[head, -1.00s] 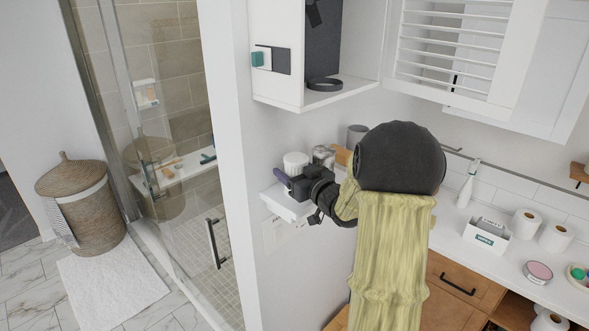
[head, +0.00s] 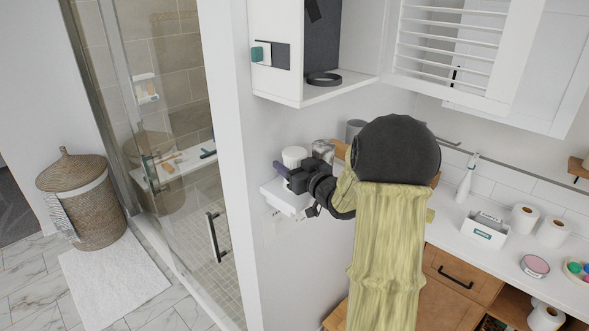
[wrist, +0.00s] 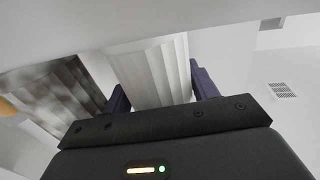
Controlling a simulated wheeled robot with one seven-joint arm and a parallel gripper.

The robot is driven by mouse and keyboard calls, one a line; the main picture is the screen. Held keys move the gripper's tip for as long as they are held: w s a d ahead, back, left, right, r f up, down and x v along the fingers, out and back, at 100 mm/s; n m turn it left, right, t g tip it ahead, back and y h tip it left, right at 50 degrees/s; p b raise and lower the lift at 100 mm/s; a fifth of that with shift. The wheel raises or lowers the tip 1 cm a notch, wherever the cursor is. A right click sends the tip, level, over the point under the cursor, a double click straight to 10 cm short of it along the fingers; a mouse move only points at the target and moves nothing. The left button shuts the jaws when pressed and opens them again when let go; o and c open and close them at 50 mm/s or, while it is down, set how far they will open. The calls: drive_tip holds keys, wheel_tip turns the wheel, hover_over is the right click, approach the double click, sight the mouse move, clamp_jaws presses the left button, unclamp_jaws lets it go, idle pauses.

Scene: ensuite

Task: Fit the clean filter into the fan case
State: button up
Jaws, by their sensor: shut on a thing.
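The clean filter, a white pleated cylinder (head: 293,155), stands upright at the small white wall shelf (head: 283,196). My gripper (head: 281,170) is shut on it; in the wrist view the white filter (wrist: 155,72) sits between my purple fingers (wrist: 160,92). Whether its base touches the shelf is hidden. A grey, stained pleated filter (head: 323,150) stands just right of it, and also shows in the wrist view (wrist: 62,90). The fan case seems to be the open white wall box (head: 299,60) above, with a black ring (head: 324,79) on its floor.
A teal knob (head: 257,54) sits on a dark plate on the box's left side. The counter at right holds a tissue-type box (head: 485,229), paper rolls (head: 524,220) and a white bottle (head: 465,182). A glass shower door is at left.

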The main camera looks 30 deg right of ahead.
drive_tip(key=shift+r, duration=0.1)
wheel_tip(320, 180, up, 10)
drive_tip(key=shift+d+f+b, duration=0.1)
drive_tip(key=shift+b, duration=0.95)
